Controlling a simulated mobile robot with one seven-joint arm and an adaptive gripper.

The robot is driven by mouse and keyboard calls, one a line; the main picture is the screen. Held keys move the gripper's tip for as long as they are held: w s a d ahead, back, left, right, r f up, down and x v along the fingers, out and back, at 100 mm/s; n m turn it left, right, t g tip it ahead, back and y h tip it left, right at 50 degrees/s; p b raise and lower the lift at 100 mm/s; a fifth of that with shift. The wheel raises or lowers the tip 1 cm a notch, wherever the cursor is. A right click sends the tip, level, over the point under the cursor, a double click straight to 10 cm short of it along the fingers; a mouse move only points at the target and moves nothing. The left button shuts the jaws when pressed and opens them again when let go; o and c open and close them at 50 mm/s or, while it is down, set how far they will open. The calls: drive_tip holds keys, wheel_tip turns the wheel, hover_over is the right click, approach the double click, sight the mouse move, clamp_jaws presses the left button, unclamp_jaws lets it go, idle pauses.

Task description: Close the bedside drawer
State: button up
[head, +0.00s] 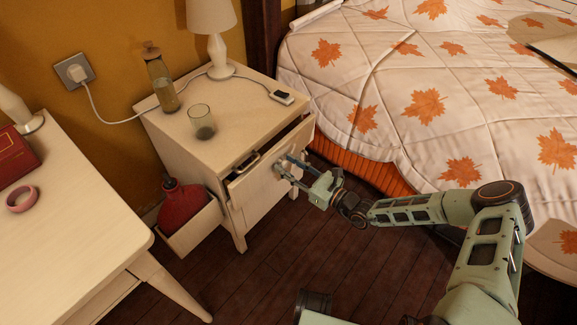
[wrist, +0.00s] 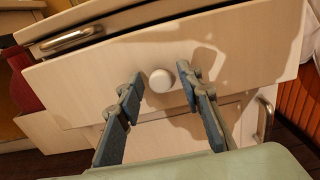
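The bedside drawer (head: 262,187) is the top drawer of the cream bedside table (head: 235,108). It stands partly open, with a dark gap behind its front panel. In the wrist view the drawer front (wrist: 100,75) carries a round white knob (wrist: 161,80). My gripper (head: 284,168) is at the drawer front. In the wrist view its two blue-grey fingers (wrist: 161,88) are apart, one on each side of the knob, with visible space between them and it. Whether the fingertips touch the panel I cannot tell.
A metallic item (head: 245,163) shows at the drawer's left opening. A glass (head: 201,121), bottle (head: 161,80) and lamp (head: 215,35) stand on top. A box (head: 194,232) holding a red vessel (head: 182,203) is at left. The bed (head: 430,90) is close on the right.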

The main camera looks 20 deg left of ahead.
sight(282, 162)
clamp_jaws()
drive_tip(key=x, duration=0.3)
drive_tip(key=shift+a, duration=0.2)
drive_tip(key=shift+w+a+r, duration=0.1)
drive_tip(key=shift+w+a, duration=0.1)
drive_tip(key=shift+a, duration=0.05)
drive_tip(key=shift+o, duration=1)
unclamp_jaws()
drive_tip(key=shift+a, duration=0.15)
